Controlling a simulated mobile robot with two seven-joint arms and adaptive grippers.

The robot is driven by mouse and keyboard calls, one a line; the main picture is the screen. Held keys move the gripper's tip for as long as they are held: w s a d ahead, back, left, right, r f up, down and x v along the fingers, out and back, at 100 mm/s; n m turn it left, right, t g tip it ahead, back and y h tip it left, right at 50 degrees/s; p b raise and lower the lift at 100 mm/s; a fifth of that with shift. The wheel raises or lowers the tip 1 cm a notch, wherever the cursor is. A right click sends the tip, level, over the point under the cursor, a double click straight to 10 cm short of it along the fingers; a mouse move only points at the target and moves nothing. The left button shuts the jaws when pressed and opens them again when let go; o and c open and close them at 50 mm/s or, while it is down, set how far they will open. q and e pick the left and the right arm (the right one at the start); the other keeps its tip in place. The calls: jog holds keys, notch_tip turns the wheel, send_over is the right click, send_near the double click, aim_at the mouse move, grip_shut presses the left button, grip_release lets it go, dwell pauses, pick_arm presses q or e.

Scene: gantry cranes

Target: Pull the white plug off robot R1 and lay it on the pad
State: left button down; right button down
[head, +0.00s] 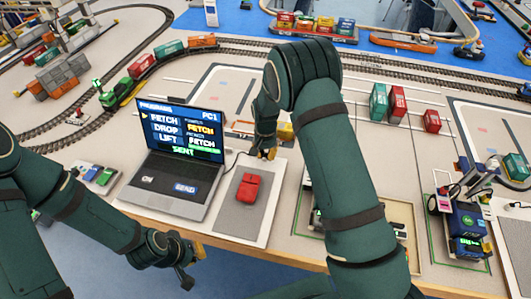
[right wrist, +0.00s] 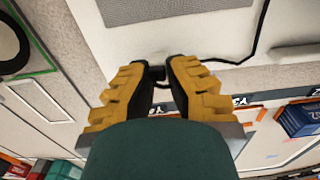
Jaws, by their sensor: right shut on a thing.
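My right gripper (head: 266,154) is above the far end of the light board right of the laptop, fingers pointing down. In the right wrist view its yellow fingers (right wrist: 162,72) are shut on a small dark-looking plug end, mostly hidden between the tips. A black cable (right wrist: 256,42) runs to it; no white shows on the held part. The grey pad (head: 232,218) lies on the board, with a red block-like thing (head: 249,187) on it. Robot R1 cannot be singled out. My left gripper (head: 188,264) hangs low by the table's front edge; its fingers are unclear.
An open laptop (head: 178,150) marked PC1 stands left of the pad. A blue machine (head: 467,225) stands at the right. Train tracks, red and green containers (head: 397,104) and a green train (head: 128,92) lie beyond. The near pad surface is free.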

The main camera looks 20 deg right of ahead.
jog(key=shift+f+b, duration=0.3)
jog(key=shift+f, duration=0.2)
dwell(0.3)
jog(key=c, duration=1.1)
grip_release()
jog(key=shift+o, duration=0.2)
jog(key=shift+r, duration=0.1)
